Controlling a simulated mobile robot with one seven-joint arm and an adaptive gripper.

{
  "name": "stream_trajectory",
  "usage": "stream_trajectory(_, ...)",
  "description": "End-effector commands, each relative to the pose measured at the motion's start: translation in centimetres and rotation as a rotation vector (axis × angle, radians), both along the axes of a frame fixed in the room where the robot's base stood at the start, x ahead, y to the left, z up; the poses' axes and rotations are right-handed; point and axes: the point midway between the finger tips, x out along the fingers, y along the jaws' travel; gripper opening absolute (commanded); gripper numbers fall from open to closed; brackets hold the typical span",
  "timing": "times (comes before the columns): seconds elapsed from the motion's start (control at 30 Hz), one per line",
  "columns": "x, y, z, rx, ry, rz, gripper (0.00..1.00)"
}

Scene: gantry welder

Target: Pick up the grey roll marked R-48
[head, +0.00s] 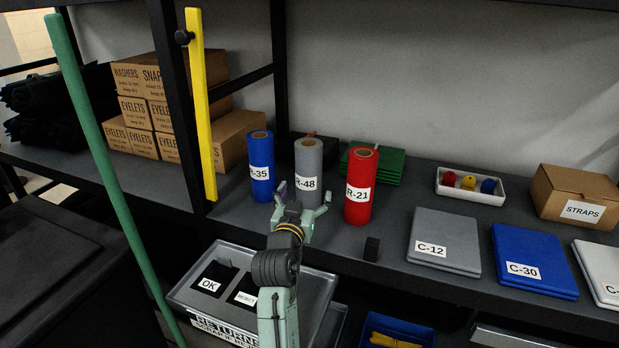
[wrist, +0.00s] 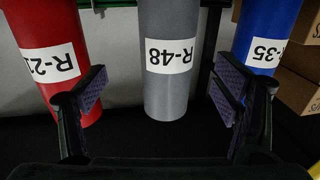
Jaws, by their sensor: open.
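The grey roll marked R-48 (head: 309,162) stands upright on the dark shelf, between a blue roll marked R-35 (head: 262,170) and a red roll marked R-21 (head: 359,190). My gripper (head: 305,199) is just in front of the grey roll, and its arm hides part of the roll's lower end. In the wrist view the grey roll (wrist: 168,90) shows upside down, centred between the open fingers of my gripper (wrist: 165,105). Nothing is between the fingertips. I cannot tell whether either finger touches a neighbouring roll.
A yellow post (head: 201,110) and a dark upright stand left of the blue roll. Green folded sheets (head: 387,165) lie behind the red roll. A small black block (head: 371,249) sits at the front edge. A grey returns bin (head: 300,270) is below.

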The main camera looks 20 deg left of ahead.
Motion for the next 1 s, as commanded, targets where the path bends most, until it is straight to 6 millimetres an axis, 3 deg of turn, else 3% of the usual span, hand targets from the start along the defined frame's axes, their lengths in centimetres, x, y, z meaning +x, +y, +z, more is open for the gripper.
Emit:
stream_trajectory(0.1, 2.0, 0.3, 0.4, 0.000, -0.001, 0.000, 0.83)
stream_trajectory(0.37, 4.2, 0.8, 0.4, 0.001, -0.002, 0.003, 0.83)
stream_trajectory(0.63, 8.0, 1.8, 0.7, 0.002, -0.003, 0.003, 0.83)
stream_trajectory(1.0, 8.8, 1.9, 0.4, 0.002, -0.005, 0.004, 0.81)
